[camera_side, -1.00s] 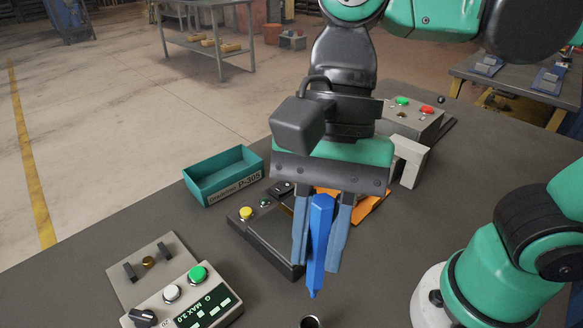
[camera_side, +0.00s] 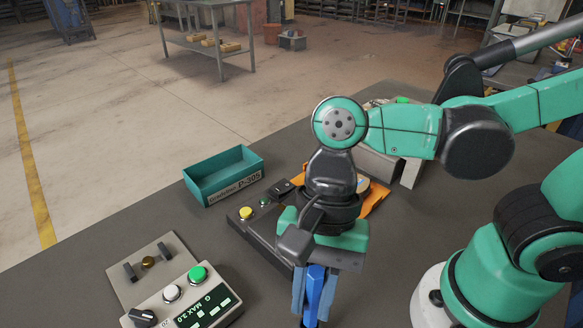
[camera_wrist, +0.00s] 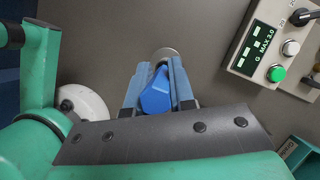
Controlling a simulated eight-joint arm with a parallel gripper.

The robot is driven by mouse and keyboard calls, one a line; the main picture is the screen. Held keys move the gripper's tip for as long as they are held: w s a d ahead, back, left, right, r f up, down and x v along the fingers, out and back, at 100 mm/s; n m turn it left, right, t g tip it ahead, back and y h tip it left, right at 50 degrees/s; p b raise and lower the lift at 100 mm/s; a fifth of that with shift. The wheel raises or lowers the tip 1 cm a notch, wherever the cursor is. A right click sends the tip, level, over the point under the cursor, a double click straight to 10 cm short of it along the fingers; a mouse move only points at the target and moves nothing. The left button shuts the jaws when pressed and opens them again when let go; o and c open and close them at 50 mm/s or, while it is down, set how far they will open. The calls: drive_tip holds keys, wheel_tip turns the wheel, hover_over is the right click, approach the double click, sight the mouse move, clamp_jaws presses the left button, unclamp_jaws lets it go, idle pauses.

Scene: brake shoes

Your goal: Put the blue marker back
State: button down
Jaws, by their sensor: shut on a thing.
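The blue marker (camera_side: 315,287) is upright between the fingers of my gripper (camera_side: 313,305) at the bottom of the side view. My gripper is shut on it. In the wrist view the marker (camera_wrist: 156,95) shows end-on between the two blue-grey fingers. In the side view the holder is hidden behind the gripper and marker. The marker's tip is hidden, so I cannot tell whether it is inside the holder.
A control box with a green button (camera_side: 198,273) stands to the left of the gripper. A teal bin (camera_side: 222,178) sits further back. A dark box with a yellow button (camera_side: 246,213) and an orange item (camera_side: 378,197) lie behind the gripper.

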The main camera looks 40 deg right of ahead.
drive_tip(key=shift+f, duration=0.15)
drive_tip(key=shift+f, duration=0.25)
drive_tip(key=c, duration=0.8)
unclamp_jaws()
drive_tip(key=shift+o, duration=0.2)
drive_tip(key=shift+r, duration=0.1)
drive_tip(key=shift+r, duration=0.25)
drive_tip(key=v, duration=1.2)
drive_tip(key=w+d+f+n+t+h, duration=0.2)
drive_tip(key=w+d+f+n+t, duration=0.2)
drive_tip(key=d+n, duration=0.2)
drive_tip(key=w+d+f+n+t+h, duration=0.2)
drive_tip(key=w+d+f+n+t, duration=0.2)
drive_tip(key=w+d+n+t, duration=0.1)
drive_tip(key=shift+w+d+f+n+t, duration=0.25)
drive_tip(key=shift+d+n, duration=0.25)
drive_tip(key=shift+d, duration=0.45)
